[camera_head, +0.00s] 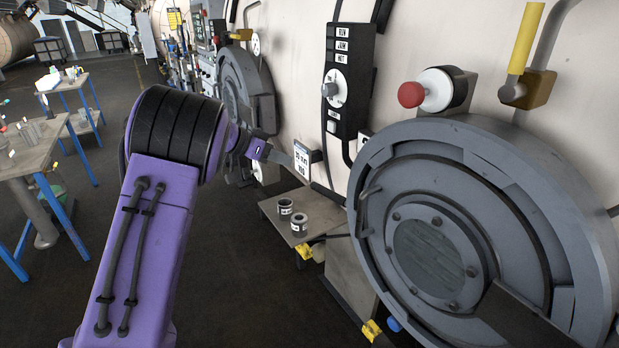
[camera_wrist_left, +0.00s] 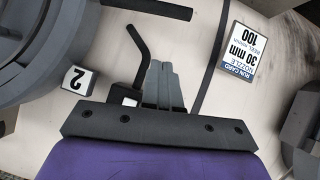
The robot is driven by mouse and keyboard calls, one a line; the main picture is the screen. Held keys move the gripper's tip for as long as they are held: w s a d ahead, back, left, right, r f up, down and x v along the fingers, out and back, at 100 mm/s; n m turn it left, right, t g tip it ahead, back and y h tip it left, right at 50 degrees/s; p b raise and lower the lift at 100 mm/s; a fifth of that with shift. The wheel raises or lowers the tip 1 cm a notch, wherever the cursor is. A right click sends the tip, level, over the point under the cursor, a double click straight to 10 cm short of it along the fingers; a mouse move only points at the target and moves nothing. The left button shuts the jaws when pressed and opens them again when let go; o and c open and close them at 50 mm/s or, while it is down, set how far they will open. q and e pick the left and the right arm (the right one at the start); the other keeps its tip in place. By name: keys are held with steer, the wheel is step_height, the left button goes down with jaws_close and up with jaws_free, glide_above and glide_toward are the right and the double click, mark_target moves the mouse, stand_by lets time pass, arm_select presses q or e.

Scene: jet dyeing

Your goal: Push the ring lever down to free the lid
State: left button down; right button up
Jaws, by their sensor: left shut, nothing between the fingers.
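The round grey lid (camera_head: 435,245) with its thick outer ring (camera_head: 530,175) fills the right of the head view. A short grey rod (camera_head: 368,192) stands out from its left edge; I cannot tell surely that it is the ring lever. In the left wrist view a dark bent lever (camera_wrist_left: 140,50) rises just left of the fingers, its base partly hidden by my gripper. Part of a round grey rim (camera_wrist_left: 40,55) shows at left. My left gripper (camera_head: 284,158) is shut and empty, its fingers (camera_wrist_left: 162,75) beside the lever; contact cannot be told. My right gripper is out of view.
A run card (camera_wrist_left: 240,50) is right of the fingers and a "2" label (camera_wrist_left: 77,80) left. A control panel (camera_head: 345,85) and red knob (camera_head: 411,94) are on the machine wall. A low shelf (camera_head: 320,225) holds two small cups. Tables (camera_head: 40,150) stand far left.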

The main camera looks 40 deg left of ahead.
mark_target(329, 194)
arm_select(q)
steer(key=s+f+p+x, duration=0.1)
steer(key=p+x, duration=0.4)
steer(key=x, duration=0.7)
steer(key=shift+f, duration=0.8)
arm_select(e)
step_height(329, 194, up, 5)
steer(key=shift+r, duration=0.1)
arm_select(q)
steer(key=shift+s+d, duration=0.1)
